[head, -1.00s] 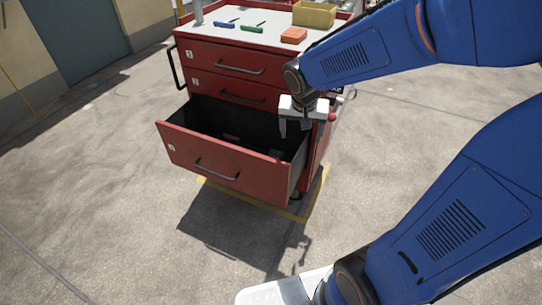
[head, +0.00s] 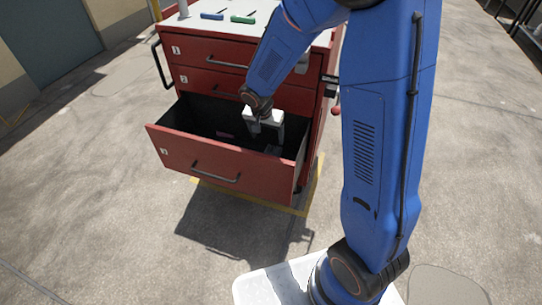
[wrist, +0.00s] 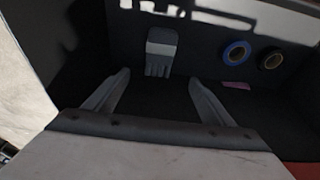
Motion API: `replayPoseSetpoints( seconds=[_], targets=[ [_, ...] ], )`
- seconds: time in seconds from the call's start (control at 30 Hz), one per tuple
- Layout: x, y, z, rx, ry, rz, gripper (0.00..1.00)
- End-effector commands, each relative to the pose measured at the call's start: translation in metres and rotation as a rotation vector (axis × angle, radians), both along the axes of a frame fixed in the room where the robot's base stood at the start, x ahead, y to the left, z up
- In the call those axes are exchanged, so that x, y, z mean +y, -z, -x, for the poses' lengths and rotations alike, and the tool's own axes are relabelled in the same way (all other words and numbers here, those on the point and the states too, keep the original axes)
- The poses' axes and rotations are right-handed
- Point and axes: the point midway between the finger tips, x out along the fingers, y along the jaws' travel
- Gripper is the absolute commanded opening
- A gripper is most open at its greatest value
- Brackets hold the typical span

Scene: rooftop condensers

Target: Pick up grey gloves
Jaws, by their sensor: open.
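The grey gloves (wrist: 161,52) lie on the dark floor of the open bottom drawer (head: 195,155), with a pale band at the cuff and fingers pointing toward my gripper in the wrist view. My gripper (wrist: 160,78) is open and empty, its two fingers spread with the gloves just beyond and between the tips. In the head view my gripper (head: 266,132) points down into the right part of the drawer. A small grey patch below it there may be the gloves, but is too small to tell.
A blue tape roll (wrist: 237,53), a brownish roll (wrist: 271,60) and a flat pink item (wrist: 236,85) lie in the drawer. Drawer walls surround my gripper.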

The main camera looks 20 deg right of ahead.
Motion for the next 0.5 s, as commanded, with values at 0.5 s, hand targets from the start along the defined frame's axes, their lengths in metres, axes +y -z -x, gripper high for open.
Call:
replayPoseSetpoints(
  seconds=[0.5],
  targets=[
    [-0.012, 0.074, -0.016, 0.003, 0.0, 0.001, 0.77]
  ],
)
